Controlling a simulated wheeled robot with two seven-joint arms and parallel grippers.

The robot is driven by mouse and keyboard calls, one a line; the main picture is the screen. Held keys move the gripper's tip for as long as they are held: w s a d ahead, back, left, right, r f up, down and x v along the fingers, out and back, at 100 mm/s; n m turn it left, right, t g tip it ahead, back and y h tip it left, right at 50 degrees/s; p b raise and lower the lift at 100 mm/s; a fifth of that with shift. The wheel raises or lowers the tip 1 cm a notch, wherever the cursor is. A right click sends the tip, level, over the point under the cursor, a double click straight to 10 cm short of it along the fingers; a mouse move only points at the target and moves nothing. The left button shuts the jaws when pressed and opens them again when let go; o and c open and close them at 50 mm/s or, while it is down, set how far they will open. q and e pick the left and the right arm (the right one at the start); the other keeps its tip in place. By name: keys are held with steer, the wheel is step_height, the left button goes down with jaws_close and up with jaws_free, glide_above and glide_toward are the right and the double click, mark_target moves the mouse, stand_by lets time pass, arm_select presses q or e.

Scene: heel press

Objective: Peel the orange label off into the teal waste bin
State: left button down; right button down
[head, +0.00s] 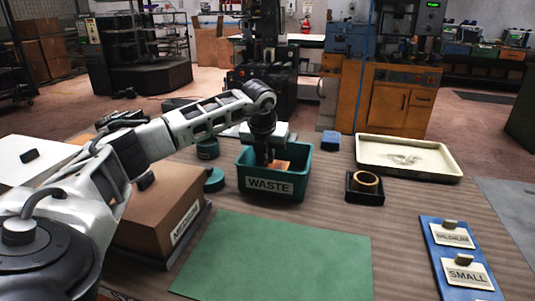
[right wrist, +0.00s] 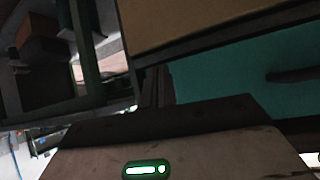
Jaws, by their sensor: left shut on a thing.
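The teal waste bin (head: 240,166), marked WASTE on its front, stands on the table near the middle of the head view. My left gripper (head: 271,160) reaches over from the left and points down into the bin's opening. It is shut on the orange label (head: 281,165), which shows at the fingertips inside the bin's mouth, below the rim line. Whether the label touches the bin is hidden by the front wall. My right gripper is out of the head view. In the right wrist view its dark body (right wrist: 155,135) fills the bottom, and its finger gap cannot be made out.
A brown box (head: 165,205) with a white tag stands at left under my left arm. A green mat (head: 280,258) lies in front. A black holder with a tan ring (head: 366,182), a cream tray (head: 408,158) and a blue size board (head: 462,262) are at right.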

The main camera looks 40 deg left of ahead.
arm_select(q)
steer(key=c, duration=1)
jaws_free()
steer(key=shift+c, duration=0.2)
steer(key=shift+r+p, duration=2.85)
steer(key=shift+r, duration=0.65)
